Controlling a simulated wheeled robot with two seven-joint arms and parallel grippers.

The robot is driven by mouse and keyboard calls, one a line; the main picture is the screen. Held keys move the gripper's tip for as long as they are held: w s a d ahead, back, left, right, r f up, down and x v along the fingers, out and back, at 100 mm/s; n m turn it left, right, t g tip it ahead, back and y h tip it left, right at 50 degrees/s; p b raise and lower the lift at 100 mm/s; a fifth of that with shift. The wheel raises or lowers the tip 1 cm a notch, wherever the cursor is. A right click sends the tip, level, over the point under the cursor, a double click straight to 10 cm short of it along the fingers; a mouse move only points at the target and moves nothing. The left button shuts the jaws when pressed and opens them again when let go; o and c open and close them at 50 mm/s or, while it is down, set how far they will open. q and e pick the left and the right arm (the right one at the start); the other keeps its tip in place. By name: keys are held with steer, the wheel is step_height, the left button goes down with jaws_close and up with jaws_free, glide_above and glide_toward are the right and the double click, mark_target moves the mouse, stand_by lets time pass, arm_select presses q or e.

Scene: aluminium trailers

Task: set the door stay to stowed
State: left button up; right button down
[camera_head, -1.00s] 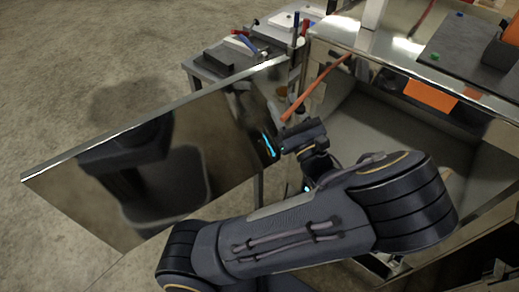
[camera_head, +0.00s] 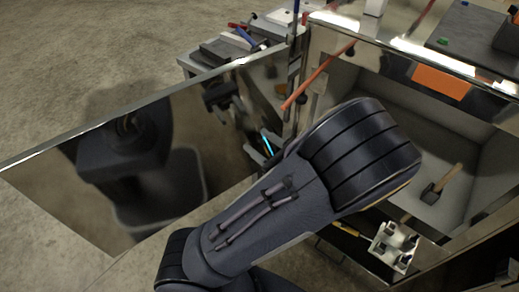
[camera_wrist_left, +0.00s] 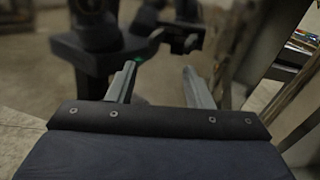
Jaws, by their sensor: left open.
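The door (camera_head: 60,165) is a mirror-like metal panel swung out to the left of the trailer, and it reflects my body and arm. A red-orange rod (camera_head: 318,76), which looks like the door stay, slants from the trailer's upper front edge down toward the door's inner side. It has a dark end at the top; I cannot tell whether its lower end touches the door. My left gripper (camera_head: 265,150) is mostly hidden behind my forearm, near the door's inner face and below the rod. In the left wrist view its two fingers (camera_wrist_left: 160,85) are apart with nothing between them.
The open trailer compartment (camera_head: 375,95) lies right of my arm, with a wooden-handled tool (camera_head: 440,183) inside. A white holder (camera_head: 393,245) stands below. A cluttered bench (camera_head: 205,68) is behind the door. Concrete floor is free at left.

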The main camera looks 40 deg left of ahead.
arm_select(q)
steer(key=shift+s+a+f+g, duration=0.2)
steer(key=shift+s+f+g, duration=0.05)
steer(key=shift+f+g, duration=0.15)
